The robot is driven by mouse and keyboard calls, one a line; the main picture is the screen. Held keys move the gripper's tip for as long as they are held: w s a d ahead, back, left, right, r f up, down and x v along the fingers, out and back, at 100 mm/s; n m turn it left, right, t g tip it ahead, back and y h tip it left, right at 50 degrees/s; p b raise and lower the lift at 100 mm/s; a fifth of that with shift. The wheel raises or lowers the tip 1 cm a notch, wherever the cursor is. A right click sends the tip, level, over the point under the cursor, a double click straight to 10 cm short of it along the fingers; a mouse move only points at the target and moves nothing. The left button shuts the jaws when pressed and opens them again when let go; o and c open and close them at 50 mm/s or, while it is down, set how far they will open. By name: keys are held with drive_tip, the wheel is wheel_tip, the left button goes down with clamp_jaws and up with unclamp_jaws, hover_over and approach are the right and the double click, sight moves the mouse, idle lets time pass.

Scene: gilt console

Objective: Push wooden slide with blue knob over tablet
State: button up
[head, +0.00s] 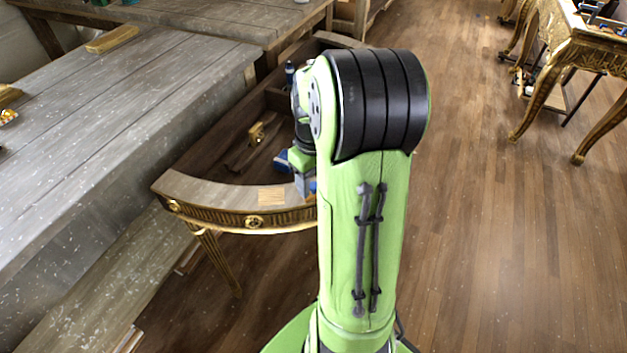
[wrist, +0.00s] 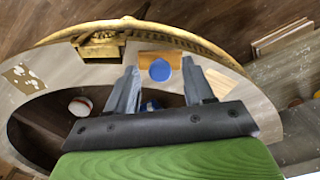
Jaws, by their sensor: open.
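A small orange-brown wooden slide (wrist: 146,57) with a round blue knob (wrist: 160,70) lies on the curved console top (wrist: 60,60), near its gilt edge. My gripper (wrist: 160,64) is open, its two grey fingers on either side of the knob in the wrist view. I cannot tell whether they touch it. A flat tan wooden piece (wrist: 219,83) lies right of the fingers; in the head view it shows as a light square (head: 271,196). A pale patched plate (wrist: 22,78) lies at the far left. I cannot tell which of these is the tablet.
A gilt box-like fitting (wrist: 100,46) stands at the rim left of the slide. The console has a sunken hollow holding a small wooden item (head: 257,133) and a white-and-red round item (wrist: 80,106). A grey plank table (head: 120,120) stands close on the left.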

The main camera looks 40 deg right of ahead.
clamp_jaws()
drive_tip(key=s+d+p, duration=0.1)
drive_tip(key=d+p, duration=0.1)
drive_tip(key=d, duration=0.4)
drive_tip(key=shift+s+d, duration=0.3)
unclamp_jaws()
wheel_tip(320, 180, up, 16)
drive_tip(key=p, duration=0.6)
